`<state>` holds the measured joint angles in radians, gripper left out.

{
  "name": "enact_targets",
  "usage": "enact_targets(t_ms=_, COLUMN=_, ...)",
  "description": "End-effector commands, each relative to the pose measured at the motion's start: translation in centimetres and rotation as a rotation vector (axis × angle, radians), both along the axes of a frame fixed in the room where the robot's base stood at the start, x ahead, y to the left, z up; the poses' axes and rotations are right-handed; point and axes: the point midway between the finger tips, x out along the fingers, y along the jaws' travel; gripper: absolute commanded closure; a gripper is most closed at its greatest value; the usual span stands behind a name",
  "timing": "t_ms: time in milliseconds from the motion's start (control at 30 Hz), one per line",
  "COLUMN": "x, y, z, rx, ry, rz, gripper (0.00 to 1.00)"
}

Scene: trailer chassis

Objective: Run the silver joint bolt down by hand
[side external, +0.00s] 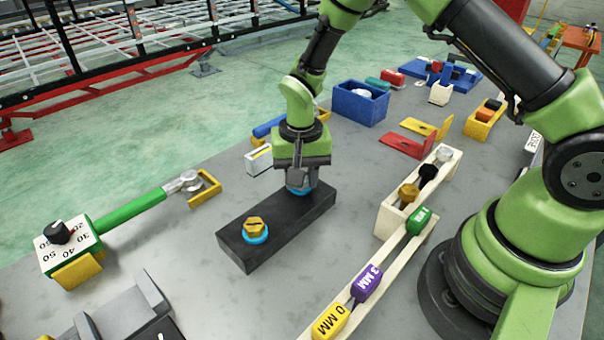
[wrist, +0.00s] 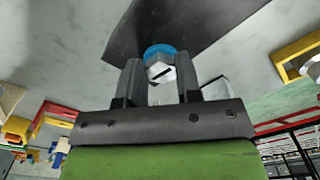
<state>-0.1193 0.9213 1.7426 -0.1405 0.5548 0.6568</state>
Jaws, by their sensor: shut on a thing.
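The silver joint bolt (wrist: 161,72) sits between the fingers of my gripper (wrist: 159,80) in the wrist view, its slotted hex head facing the camera. A blue ring (wrist: 158,50) shows around its base, against the dark block (wrist: 190,20). In the side view my gripper (side external: 299,184) points down, shut on the bolt at the far end of the black block (side external: 285,220). The fingers hide the bolt there, and only part of the blue ring (side external: 297,192) shows. A gold bolt (side external: 255,225) stands at the block's near end in another blue ring (side external: 256,239).
A cream rack (side external: 392,222) with gold, black and silver bolts stands to the right. In front of it are coloured tags on a pale strip. A green-handled torque wrench (side external: 135,210) lies to the left. A blue bin (side external: 360,105) stands behind. Bare grey table surrounds the block.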

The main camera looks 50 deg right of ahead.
Motion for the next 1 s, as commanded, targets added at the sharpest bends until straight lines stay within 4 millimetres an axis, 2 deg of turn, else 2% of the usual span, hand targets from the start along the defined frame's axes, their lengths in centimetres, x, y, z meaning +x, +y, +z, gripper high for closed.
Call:
enact_targets(t_ms=600, x=0.56, y=0.19, z=0.17, rx=0.002, ry=-0.008, rz=-0.574, gripper=0.92)
enact_targets(t_ms=1000, x=0.72, y=0.23, z=0.17, rx=0.002, ry=-0.007, rz=-0.822, gripper=0.92)
